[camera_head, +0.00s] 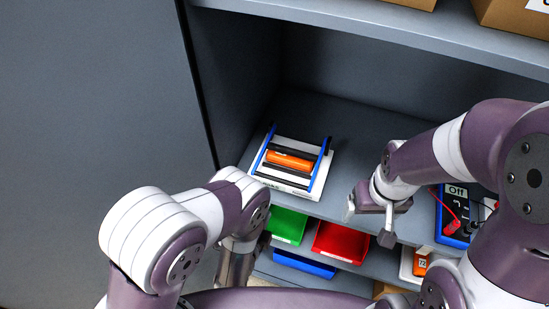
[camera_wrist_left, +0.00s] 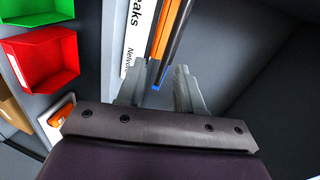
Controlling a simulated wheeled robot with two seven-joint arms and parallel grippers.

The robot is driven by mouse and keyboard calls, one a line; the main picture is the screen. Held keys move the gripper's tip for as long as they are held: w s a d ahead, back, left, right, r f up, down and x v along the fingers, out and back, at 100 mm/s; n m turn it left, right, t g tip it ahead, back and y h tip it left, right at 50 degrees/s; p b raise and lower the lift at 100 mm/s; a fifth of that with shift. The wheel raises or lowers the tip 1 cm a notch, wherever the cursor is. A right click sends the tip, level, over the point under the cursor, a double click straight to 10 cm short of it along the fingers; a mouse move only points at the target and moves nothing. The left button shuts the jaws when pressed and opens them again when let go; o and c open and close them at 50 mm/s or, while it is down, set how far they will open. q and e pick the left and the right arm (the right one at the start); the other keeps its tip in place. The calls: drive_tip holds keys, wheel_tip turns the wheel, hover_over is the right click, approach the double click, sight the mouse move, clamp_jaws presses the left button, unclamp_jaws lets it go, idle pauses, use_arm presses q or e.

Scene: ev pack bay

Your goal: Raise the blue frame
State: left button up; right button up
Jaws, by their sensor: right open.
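The blue frame (camera_head: 322,165) has two blue side rails, one at each side of a white base with black bars. It lies on the grey shelf of the cabinet, with an orange cylinder (camera_head: 290,160) across its middle. In the left wrist view a blue rail end (camera_wrist_left: 155,87) shows between and beyond the fingers, beside orange and black parts. My left gripper (camera_wrist_left: 159,66) is open, its two grey fingers apart and empty; whether it touches the frame I cannot tell. In the head view the left arm partly hides it. My right gripper (camera_head: 367,222) is open and empty, right of the frame.
Below the shelf stand a green bin (camera_head: 287,226), a red bin (camera_head: 341,241) and a blue bin (camera_head: 304,264). A blue meter (camera_head: 455,213) with red leads is at the right. Boxes (camera_head: 515,14) sit on the upper shelf. The shelf behind the frame is clear.

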sight(280, 182)
use_arm(q)
drive_tip(key=shift+m+t, duration=0.3)
drive_tip(key=shift+m, duration=0.3)
drive_tip(key=b+x, duration=0.1)
drive_tip(key=x, duration=0.2)
drive_tip(key=b+x, duration=0.2)
drive_tip(key=x, duration=0.2)
drive_tip(key=b+x, duration=0.1)
drive_tip(key=x, duration=0.2)
drive_tip(key=shift+w+d+r+b, duration=0.2)
drive_tip(key=shift+d+r+b, duration=0.1)
drive_tip(key=shift+d+r, duration=0.1)
drive_tip(key=shift+w+d+r, duration=0.1)
drive_tip(key=shift+w+d, duration=0.3)
drive_tip(key=shift+w, duration=0.15)
use_arm(e)
drive_tip(key=f, duration=0.3)
drive_tip(key=s+f, duration=0.1)
drive_tip(key=f, duration=0.1)
drive_tip(key=shift+s+d, duration=0.1)
drive_tip(key=shift+d, duration=0.25)
use_arm(q)
drive_tip(key=shift+w, duration=0.1)
clamp_jaws()
use_arm(e)
drive_tip(key=shift+r, duration=0.1)
